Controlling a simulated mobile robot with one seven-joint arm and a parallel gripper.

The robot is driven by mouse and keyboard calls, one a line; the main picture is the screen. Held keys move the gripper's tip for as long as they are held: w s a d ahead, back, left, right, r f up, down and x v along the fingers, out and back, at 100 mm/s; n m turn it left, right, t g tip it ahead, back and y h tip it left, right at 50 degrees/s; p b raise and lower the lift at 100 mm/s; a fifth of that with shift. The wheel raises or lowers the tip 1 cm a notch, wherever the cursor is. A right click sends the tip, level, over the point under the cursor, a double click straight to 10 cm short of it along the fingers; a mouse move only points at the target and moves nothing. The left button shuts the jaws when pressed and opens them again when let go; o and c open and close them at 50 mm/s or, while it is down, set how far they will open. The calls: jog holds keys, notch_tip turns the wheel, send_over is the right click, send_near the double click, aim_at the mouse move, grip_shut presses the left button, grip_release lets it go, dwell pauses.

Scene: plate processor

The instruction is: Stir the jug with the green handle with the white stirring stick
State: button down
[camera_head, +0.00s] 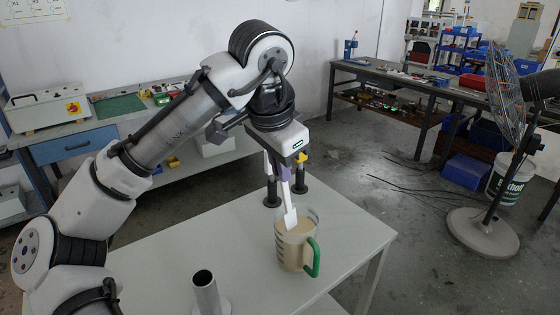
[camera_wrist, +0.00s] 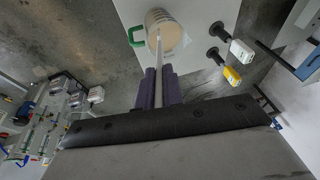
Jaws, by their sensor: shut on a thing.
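The jug (camera_head: 291,256) holds a beige liquid and stands upright on the white table, with its green handle (camera_head: 314,260) toward the right. My gripper (camera_head: 285,173) is above the jug, its purple fingers shut on the white stirring stick (camera_head: 290,198). The stick points down, slightly tilted, with its flat paddle end at the jug's mouth. I cannot tell whether the paddle touches the liquid. In the wrist view the stick (camera_wrist: 158,62) runs from my gripper (camera_wrist: 158,86) to the jug (camera_wrist: 170,32), and the green handle (camera_wrist: 133,37) shows at its left.
The white table (camera_head: 236,235) also bears a grey upright tube (camera_head: 205,292) at the front and two black stands behind the jug. In the wrist view these carry a white-topped piece (camera_wrist: 241,51) and a yellow-topped piece (camera_wrist: 232,76). A fan (camera_head: 485,225) stands on the floor at right.

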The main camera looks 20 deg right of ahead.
aim_at(289, 212)
jog(key=shift+b+x, duration=2.75)
jog(key=shift+x, duration=3.9)
jog(key=shift+s, duration=0.1)
